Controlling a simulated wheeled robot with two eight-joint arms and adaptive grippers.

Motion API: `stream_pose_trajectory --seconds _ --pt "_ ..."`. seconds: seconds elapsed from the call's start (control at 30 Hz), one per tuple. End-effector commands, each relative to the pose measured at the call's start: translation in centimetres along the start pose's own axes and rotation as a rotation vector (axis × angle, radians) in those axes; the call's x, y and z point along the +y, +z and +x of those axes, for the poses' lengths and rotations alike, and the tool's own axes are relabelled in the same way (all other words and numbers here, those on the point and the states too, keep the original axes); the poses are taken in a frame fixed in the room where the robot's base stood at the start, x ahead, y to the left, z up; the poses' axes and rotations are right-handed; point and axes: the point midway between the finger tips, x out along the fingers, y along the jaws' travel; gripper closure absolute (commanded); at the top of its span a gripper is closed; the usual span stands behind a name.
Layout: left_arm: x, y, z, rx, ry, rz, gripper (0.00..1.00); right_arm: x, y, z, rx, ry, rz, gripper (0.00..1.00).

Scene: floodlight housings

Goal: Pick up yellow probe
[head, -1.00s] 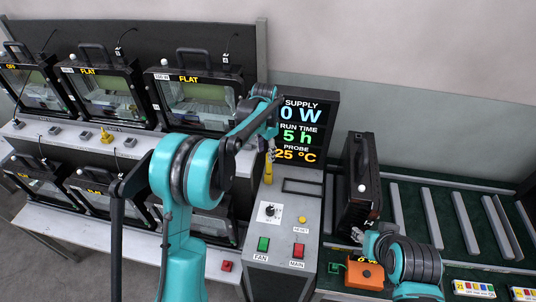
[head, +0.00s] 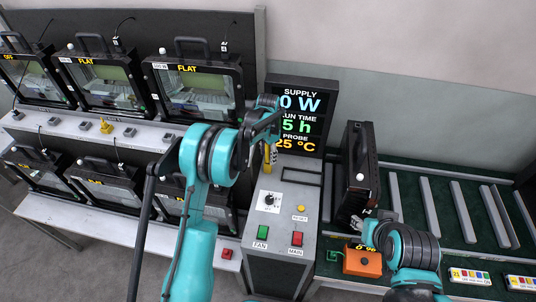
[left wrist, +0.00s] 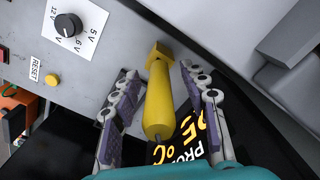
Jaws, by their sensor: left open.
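The yellow probe (left wrist: 160,95) stands at the back of the grey control console in the left wrist view, with a blocky end on the console side and a rounded end toward me. It also shows in the head view (head: 267,160), partly hidden by my left gripper. My left gripper (left wrist: 163,88) is open, with one finger on each side of the probe and a visible gap to each. In the head view my left gripper (head: 270,150) is in front of the display.
The console (head: 283,232) carries a dial (head: 269,199), a yellow reset button (head: 301,209), and green and red switches. The display (head: 300,115) stands right behind it. Floodlights (head: 192,85) fill the shelves at left. A black housing (head: 358,175) and an orange box (head: 362,261) are at right.

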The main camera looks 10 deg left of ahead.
Motion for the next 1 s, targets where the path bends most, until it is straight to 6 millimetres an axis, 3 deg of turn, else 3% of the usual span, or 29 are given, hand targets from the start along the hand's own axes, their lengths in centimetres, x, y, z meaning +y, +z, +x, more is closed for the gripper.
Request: stream_pose_trajectory --seconds 0.1,0.27,0.67,1.0 --pt "0.0 0.0 -0.1 0.0 0.0 0.0 0.58 0.0 0.0 0.0 0.0 0.0 0.0 0.6" --pt "0.0 0.0 -0.1 0.0 0.0 0.0 1.0 0.0 0.0 0.0 0.0 0.0 0.0 0.6" --pt "0.0 0.0 -0.7 0.0 0.0 0.0 1.0 0.0 -0.1 -0.1 0.0 0.0 0.0 0.6" --pt "0.0 0.0 -7.2 0.0 0.0 0.0 1.0 0.0 -0.7 -0.9 0.0 0.0 0.0 0.6"
